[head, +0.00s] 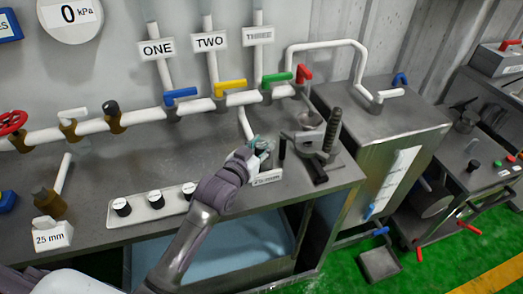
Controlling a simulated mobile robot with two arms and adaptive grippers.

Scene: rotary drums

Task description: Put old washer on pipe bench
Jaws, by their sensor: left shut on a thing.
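The pipe bench (105,160) is a grey metal counter below a white pipe with coloured valve handles. My left gripper (262,146) is low over the right part of the bench, beside a small white label block (267,177). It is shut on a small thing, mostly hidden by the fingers. I cannot make out whether this is the old washer, and no washer shows clearly elsewhere. My right gripper is not in view.
A metal clamp-like device (312,140) with a dark handle stands just right of my gripper. A white strip with black knobs (150,204) lies at the front edge. A "25 mm" block (52,235) stands at left. A steel cabinet (385,130) adjoins the bench.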

